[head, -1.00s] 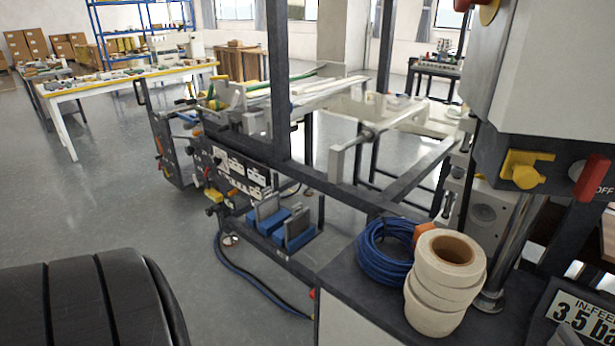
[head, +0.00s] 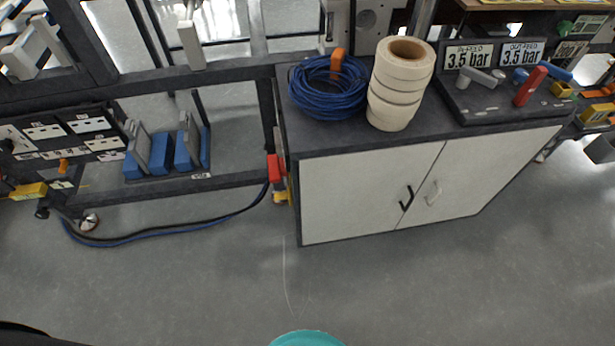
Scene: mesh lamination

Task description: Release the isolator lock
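No isolator marked OFF and no lock that I can be sure of show in the head view now. A small red block (head: 275,168) with a yellow part below it sits on the frame post at the cabinet's left edge; I cannot tell what it is. A red lever (head: 531,86) stands on the dark panel at the cabinet's right end, beside the pressure signs. Neither gripper is in view.
A white two-door cabinet (head: 372,190) carries a blue cable coil (head: 328,92) and a stack of cream rolls (head: 396,98). A blue hose (head: 165,234) lies on the floor at left. A teal rounded thing (head: 306,339) shows at the bottom edge. The floor before the cabinet is clear.

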